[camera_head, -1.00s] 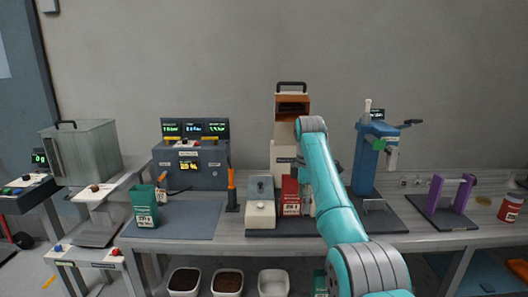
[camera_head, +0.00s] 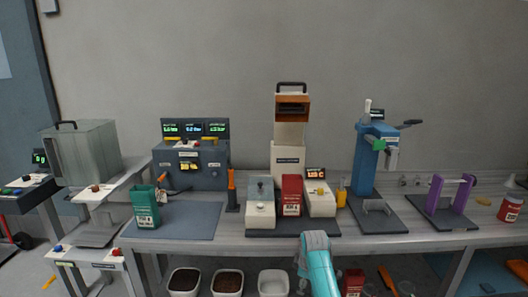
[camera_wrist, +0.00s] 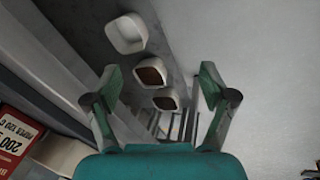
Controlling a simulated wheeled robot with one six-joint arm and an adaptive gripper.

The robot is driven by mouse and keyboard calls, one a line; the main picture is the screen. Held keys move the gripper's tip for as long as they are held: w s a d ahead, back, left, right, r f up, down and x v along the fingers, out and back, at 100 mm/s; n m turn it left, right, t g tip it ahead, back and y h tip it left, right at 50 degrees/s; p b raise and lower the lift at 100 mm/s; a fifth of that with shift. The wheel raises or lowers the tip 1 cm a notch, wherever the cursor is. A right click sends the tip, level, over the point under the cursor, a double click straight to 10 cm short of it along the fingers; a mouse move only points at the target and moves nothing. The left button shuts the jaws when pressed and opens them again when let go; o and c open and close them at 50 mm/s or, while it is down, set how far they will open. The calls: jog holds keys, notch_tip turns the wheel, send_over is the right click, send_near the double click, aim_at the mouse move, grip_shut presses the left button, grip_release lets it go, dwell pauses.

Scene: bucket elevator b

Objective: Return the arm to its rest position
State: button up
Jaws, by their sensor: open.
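My teal arm (camera_head: 317,262) shows low in the head view, folded down in front of the bench edge. My gripper is not seen in the head view. In the wrist view my gripper (camera_wrist: 160,88) is open, its two green-padded fingers spread wide with nothing between them. Beyond the fingers, the bins below the bench show in the wrist view.
The bench (camera_head: 330,240) carries a tall bucket elevator (camera_head: 288,150), a red box (camera_head: 291,195), a green box (camera_head: 145,207), a grey control box (camera_head: 190,165) and a blue press (camera_head: 368,160). Bins, including a white one (camera_head: 273,283), stand below. A red-and-white box (camera_wrist: 20,140) shows in the wrist view.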

jog(key=s+d+f+m+t, duration=0.1)
jog(key=s+f+m+t, duration=0.15)
jog(key=s+f, duration=0.95)
jog(key=s+d+f+m+t, duration=0.25)
jog(key=s+f, duration=0.65)
jog(key=s, duration=0.5)
jog(key=s+r+m+t, duration=0.25)
jog(key=s+r, duration=0.25)
jog(key=s, duration=0.9)
jog(key=s+r+m+t, duration=0.1)
jog(key=s+r+m, duration=0.25)
jog(key=s, duration=0.95)
jog(key=s+r+m+t, duration=0.1)
jog(key=s+r, duration=0.5)
jog(key=r, duration=0.4)
jog(key=s+d+r+m+t, duration=0.1)
jog(key=s+r+t, duration=0.1)
jog(key=s+r, duration=0.5)
notch_tip(320, 180, up, 4)
jog(key=shift+s+f+m, duration=0.1)
jog(key=shift+s+m, duration=0.05)
jog(key=shift+m, duration=0.25)
